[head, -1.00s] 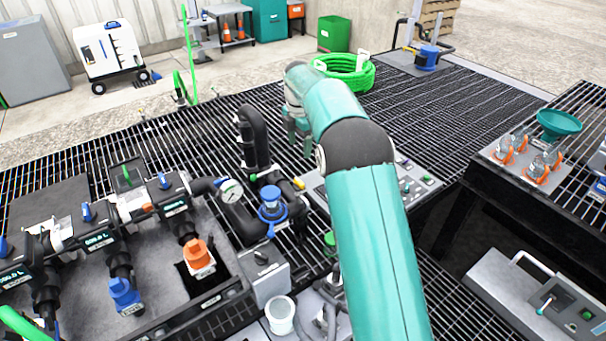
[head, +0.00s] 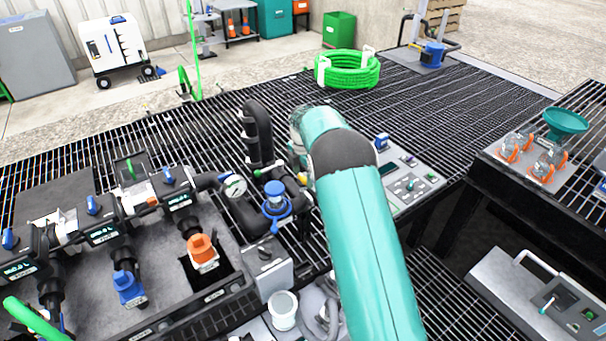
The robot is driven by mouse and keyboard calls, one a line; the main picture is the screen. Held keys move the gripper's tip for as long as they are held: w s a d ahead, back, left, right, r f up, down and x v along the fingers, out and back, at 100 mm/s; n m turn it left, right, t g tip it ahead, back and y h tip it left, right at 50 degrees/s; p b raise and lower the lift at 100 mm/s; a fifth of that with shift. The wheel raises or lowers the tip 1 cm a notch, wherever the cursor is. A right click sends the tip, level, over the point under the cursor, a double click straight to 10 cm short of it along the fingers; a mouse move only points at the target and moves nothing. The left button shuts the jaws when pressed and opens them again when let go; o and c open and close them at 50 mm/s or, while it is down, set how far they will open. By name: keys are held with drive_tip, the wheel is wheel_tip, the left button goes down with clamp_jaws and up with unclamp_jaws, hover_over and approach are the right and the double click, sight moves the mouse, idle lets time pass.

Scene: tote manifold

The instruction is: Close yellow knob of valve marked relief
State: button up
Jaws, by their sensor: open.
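A small yellow knob (head: 303,179) sits at the end of a short fitting, right of the blue-capped valve (head: 274,195) and beside the black pipe loop. I cannot read any relief marking at this size. My gripper (head: 298,158) shows only in part at the far end of my teal arm, just above and close to the yellow knob in the picture. It is open and appears empty. My arm hides most of the gripper. I cannot tell whether a fingertip touches the knob.
A manifold tote (head: 215,297) with blue and orange fittings stands at left, with a pressure gauge (head: 235,186) near it. The black pipe loop (head: 263,135) rises beside my gripper. A control panel (head: 420,186) lies right of my arm.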

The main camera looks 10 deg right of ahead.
drive_tip(key=c, duration=1)
drive_tip(key=shift+m, duration=0.4)
drive_tip(key=m, duration=0.3)
drive_tip(key=shift+m, duration=0.4)
drive_tip(key=m, duration=0.4)
drive_tip(key=shift+m, duration=0.3)
drive_tip(key=m, duration=0.8)
drive_tip(key=shift+m, duration=0.3)
